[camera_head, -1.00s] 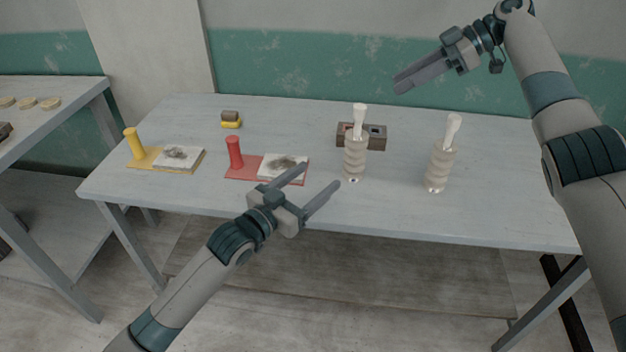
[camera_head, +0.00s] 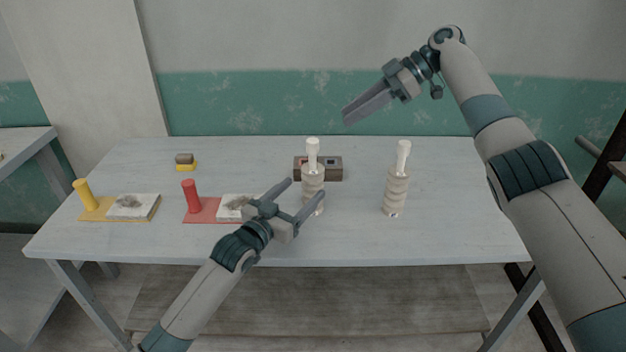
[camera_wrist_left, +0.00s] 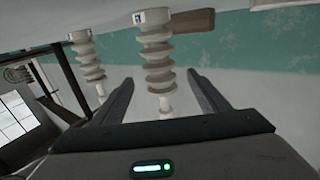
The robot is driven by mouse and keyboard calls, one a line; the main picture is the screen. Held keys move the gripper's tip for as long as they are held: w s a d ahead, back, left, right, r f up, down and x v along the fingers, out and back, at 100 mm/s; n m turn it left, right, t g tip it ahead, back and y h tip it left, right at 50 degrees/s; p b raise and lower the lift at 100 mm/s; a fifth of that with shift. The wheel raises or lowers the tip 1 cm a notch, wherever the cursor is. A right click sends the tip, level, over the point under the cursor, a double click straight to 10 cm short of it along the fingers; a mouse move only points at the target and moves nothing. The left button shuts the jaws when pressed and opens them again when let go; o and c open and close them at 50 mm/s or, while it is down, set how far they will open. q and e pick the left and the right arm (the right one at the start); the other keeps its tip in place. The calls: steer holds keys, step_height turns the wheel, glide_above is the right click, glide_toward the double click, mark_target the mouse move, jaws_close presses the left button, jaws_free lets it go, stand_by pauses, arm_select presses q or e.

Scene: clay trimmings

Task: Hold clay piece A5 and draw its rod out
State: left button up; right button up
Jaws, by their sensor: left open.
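Two ribbed beige clay pieces stand upright on the table, the left one (camera_head: 313,188) and the right one (camera_head: 396,193). A pale rod (camera_head: 312,152) sticks up from the left piece and another rod (camera_head: 403,157) from the right piece. I cannot read which is A5. My left gripper (camera_head: 306,189) is open, its fingers pointing at the left piece. The left wrist view, upside down, shows a clay piece (camera_wrist_left: 156,50) between the open fingers, not gripped, with a small blue-white tag. My right gripper (camera_head: 347,117) hangs empty above the table's back; its finger gap is unclear.
A dark box (camera_head: 331,174) with recesses stands behind the left piece. A red stand (camera_head: 201,212) and a yellow stand (camera_head: 92,212), each with a post and a white slab, are at left. A brown-yellow block (camera_head: 185,162) lies behind them. The table's right part is clear.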

mark_target(313, 179)
arm_select(q)
steer(key=x, duration=0.6)
steer(key=shift+w+d, duration=0.2)
steer(key=shift+w, duration=0.05)
steer(key=shift+c, duration=0.6)
